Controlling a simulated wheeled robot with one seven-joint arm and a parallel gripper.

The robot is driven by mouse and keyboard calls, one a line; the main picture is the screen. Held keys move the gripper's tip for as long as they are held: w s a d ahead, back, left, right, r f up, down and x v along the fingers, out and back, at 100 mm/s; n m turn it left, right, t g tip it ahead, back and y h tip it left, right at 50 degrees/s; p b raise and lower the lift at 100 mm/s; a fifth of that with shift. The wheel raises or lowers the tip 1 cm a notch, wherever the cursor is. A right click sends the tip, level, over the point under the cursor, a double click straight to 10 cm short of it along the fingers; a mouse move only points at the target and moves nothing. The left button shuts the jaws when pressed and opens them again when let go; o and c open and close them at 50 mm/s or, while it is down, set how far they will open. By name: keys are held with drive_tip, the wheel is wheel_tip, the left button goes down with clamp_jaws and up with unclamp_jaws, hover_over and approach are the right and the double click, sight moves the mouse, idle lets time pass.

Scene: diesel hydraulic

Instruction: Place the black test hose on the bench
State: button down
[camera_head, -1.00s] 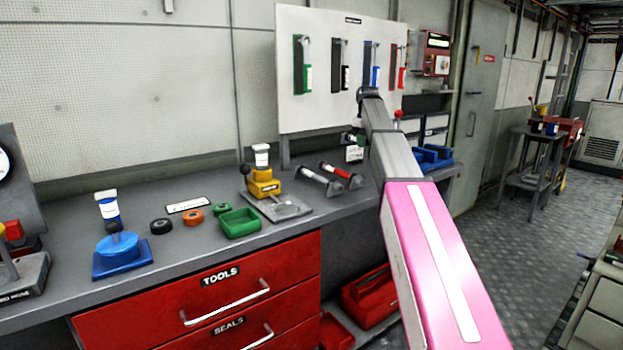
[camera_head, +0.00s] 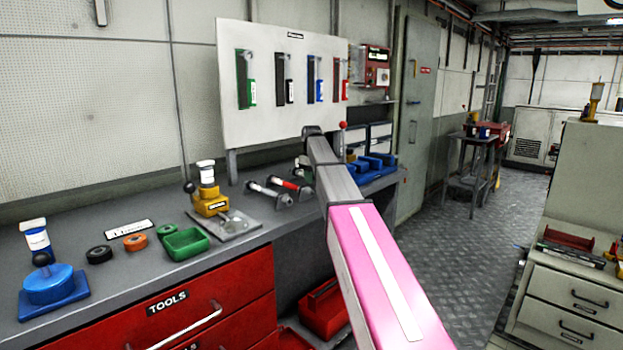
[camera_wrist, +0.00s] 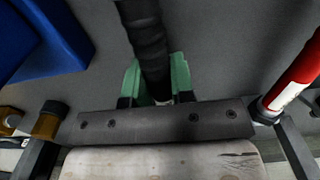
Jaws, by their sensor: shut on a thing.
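In the wrist view a black ribbed hose (camera_wrist: 145,35) runs up from between the green-padded fingers of my gripper (camera_wrist: 155,82), which is shut on it. The hose's upper end is cut off by the picture edge. The grey bench top (camera_wrist: 225,45) lies behind it; I cannot tell whether the hose touches it. In the head view the bench (camera_head: 120,282) runs along the wall, and my arm reaches over its right part. My arm hides the gripper and hose there.
In the wrist view a red cylinder (camera_wrist: 295,72) is at right and a blue object (camera_wrist: 45,40) at left. In the head view, red-banded tool (camera_head: 292,186), blue bins (camera_head: 375,163) and yellow fixture (camera_head: 210,203) stand near my arm. A hose board (camera_head: 265,115) rises behind.

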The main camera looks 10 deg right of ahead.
drive_tip(key=shift+f, duration=0.1)
drive_tip(key=c, duration=1)
unclamp_jaws()
wheel_tip(320, 180, up, 11)
drive_tip(key=shift+r, duration=0.65)
